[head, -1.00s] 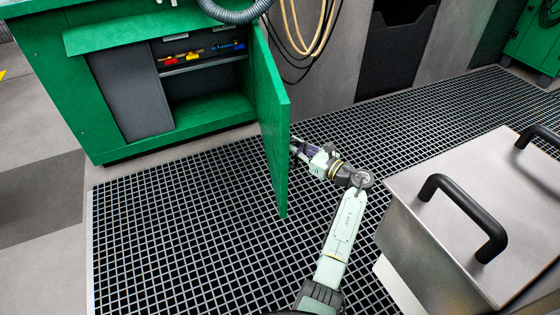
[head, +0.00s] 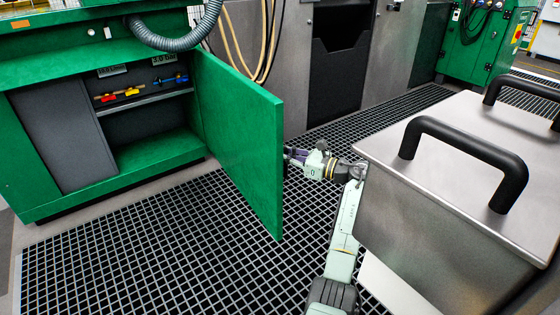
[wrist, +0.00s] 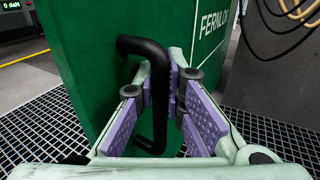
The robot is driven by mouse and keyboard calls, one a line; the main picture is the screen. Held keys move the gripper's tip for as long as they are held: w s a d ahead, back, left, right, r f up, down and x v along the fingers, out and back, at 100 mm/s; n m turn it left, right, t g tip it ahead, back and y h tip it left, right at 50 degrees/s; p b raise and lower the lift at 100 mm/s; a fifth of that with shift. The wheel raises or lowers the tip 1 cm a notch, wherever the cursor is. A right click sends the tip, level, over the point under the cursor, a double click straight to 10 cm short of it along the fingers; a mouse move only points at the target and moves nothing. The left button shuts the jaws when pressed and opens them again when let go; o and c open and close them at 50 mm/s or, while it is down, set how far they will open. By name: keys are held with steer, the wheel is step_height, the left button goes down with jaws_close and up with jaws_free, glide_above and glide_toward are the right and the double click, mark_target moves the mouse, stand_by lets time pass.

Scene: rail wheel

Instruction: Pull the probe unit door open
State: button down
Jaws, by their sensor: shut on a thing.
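The green probe unit door (head: 238,140) stands swung out from the green cabinet, hinged at the right side of its opening. Its inner face shows in the head view. In the wrist view the door's outer face (wrist: 95,60) bears a black bar handle (wrist: 158,100). My gripper (wrist: 160,88) has its purple-padded fingers on either side of this handle and is shut on it. In the head view my gripper (head: 290,155) is at the door's outer side, partly hidden behind the door's free edge. The handle is hidden in the head view.
The open cabinet (head: 150,160) holds red, yellow and blue valves (head: 130,92) above a shelf. A large metal box (head: 450,180) with black handles stands close to my arm at the right. The grating floor (head: 130,255) in front of the cabinet is clear.

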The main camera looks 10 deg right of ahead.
steer(key=shift+s+d, duration=0.1)
steer(key=shift+d, duration=0.1)
steer(key=c, duration=2)
jaws_free()
steer(key=shift+d, duration=0.2)
steer(key=o, duration=0.4)
steer(key=shift+c, duration=0.2)
steer(key=shift+a, duration=0.1)
steer(key=shift+s, duration=0.1)
steer(key=v, duration=1.2)
steer(key=shift+c, duration=0.2)
